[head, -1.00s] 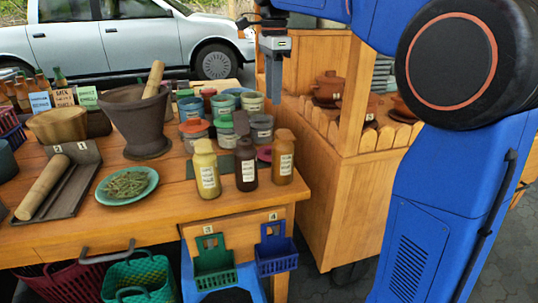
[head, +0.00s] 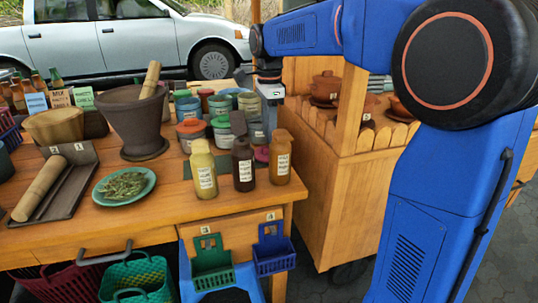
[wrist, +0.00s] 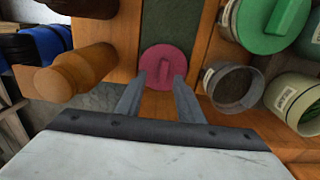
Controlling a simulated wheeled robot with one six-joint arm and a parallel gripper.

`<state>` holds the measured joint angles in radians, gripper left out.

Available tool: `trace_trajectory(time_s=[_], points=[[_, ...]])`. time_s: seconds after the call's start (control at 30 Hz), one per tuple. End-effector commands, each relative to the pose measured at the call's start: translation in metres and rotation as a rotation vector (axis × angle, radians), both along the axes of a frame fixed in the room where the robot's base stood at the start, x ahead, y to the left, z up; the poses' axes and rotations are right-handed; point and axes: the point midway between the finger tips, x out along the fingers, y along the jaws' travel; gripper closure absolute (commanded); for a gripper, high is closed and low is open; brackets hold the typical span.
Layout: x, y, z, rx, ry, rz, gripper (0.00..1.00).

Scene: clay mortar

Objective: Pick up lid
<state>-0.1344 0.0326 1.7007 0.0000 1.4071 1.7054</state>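The lid is a round pink disc with a raised grip bar. In the wrist view the lid (wrist: 166,61) lies near the middle, just beyond my fingertips. In the head view the lid (head: 262,154) is mostly hidden behind the dark and orange-brown bottles. My gripper (wrist: 158,80) points down at it, with its two fingers apart and nothing held between them. The fingertips overlap the lid's near edge in the picture; I cannot tell whether they touch it. In the head view my gripper (head: 270,122) is above the table's right part.
An orange-brown bottle (wrist: 75,72) stands close left of the lid. An open grey jar (wrist: 233,86) and a green-lidded jar (wrist: 275,20) stand to the right. A mortar with pestle (head: 136,112) and a green plate (head: 124,186) are farther left on the table.

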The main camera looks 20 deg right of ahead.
Motion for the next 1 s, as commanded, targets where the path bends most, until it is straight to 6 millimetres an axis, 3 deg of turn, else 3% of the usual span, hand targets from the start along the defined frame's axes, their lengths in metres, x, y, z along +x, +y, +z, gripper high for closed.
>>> trace_trajectory(time_s=[0.4, 0.7, 0.73, 0.87, 1.0], points=[[0.007, -0.002, -0.047, 0.000, 0.002, 0.000, 0.66], [0.007, -0.002, -0.051, 0.000, 0.001, 0.000, 0.66], [0.007, -0.002, -0.051, 0.000, 0.001, 0.000, 0.68], [0.007, -0.002, -0.051, 0.000, 0.001, 0.000, 0.99], [0.007, -0.002, -0.051, 0.000, 0.001, 0.000, 1.00]])
